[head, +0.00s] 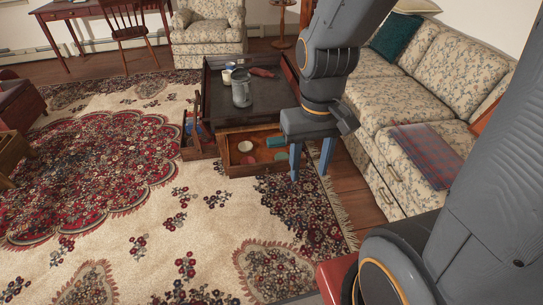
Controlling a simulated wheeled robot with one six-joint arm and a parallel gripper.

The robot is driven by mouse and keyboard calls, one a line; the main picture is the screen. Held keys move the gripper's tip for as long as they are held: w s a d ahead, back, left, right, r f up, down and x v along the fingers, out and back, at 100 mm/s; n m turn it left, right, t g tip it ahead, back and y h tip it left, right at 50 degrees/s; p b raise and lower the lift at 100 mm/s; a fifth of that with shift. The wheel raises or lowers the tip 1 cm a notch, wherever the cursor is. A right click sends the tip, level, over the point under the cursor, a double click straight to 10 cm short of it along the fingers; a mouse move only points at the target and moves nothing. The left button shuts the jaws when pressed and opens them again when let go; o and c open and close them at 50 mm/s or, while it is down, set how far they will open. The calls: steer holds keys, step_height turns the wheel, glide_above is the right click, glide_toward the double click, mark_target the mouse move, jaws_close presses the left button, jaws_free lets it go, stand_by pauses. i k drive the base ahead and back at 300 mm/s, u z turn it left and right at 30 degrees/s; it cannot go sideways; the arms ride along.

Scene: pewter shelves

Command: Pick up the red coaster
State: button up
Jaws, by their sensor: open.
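My gripper (309,175) hangs pointing down at the front right of a dark coffee table, its two blue fingers apart with nothing visible between them. It is just right of an open wooden drawer (228,169) at the table's front. In that drawer a small reddish disc (248,160), which looks like the red coaster, lies below a pale round disc (245,146). A teal item (276,141) lies at the drawer's right back, close to my gripper. My gripper and wrist hide the drawer's right end.
The coffee table (222,104) bears a grey mug (240,93), a pale cup and a red item (262,72). Another open drawer (193,152) at its left holds blue and red things. A floral sofa (397,105) stands right. The patterned rug in front is clear.

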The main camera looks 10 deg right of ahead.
mark_target(247, 160)
steer(key=k, duration=0.55)
steer(key=z, duration=0.65)
steer(key=i, duration=1.15)
steer(key=u, duration=0.65)
steer(key=i, duration=0.35)
steer(key=u, duration=0.45)
